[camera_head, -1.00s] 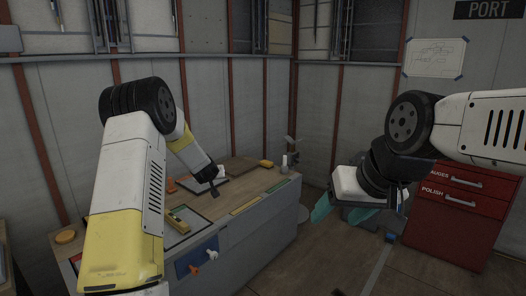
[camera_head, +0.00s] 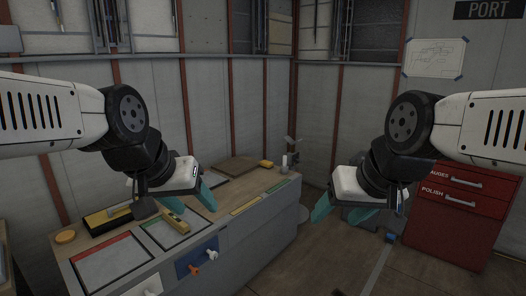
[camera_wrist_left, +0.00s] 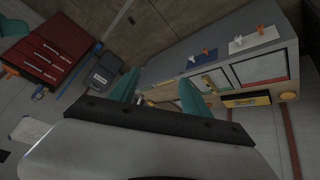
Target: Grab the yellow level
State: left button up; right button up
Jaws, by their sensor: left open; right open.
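The yellow level (camera_head: 174,221) is a short yellow bar lying in the green-edged outline on the bench. It seems to show in the left wrist view (camera_wrist_left: 207,82) as a small yellow strip, partly behind a finger. My left gripper (camera_head: 206,190) is open and empty, above and just right of the level in the head view, apart from it. Its teal fingers also show in the left wrist view (camera_wrist_left: 158,92). My right gripper (camera_head: 340,212) is open and empty, off to the right of the bench, far from the level.
A red-edged outlined area (camera_head: 112,262) lies left of the level. A black and yellow item (camera_head: 108,218) sits behind it, near an orange-yellow disc (camera_head: 65,237). A brown board (camera_head: 237,166) lies farther back. A red drawer cabinet (camera_head: 455,215) stands right.

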aim_at(174, 221)
jog(key=u, duration=0.4)
jog(key=i+u, duration=0.3)
jog(key=u, duration=0.15)
jog(key=i+l+u, duration=0.1)
jog(key=i+u, duration=0.2)
jog(key=u, duration=0.2)
jog(key=i+l+u, duration=0.1)
jog(key=i+l, duration=0.25)
jog(key=i, duration=0.15)
jog(key=i+l+u, duration=0.15)
jog(key=i+l, duration=0.25)
jog(key=i, duration=0.1)
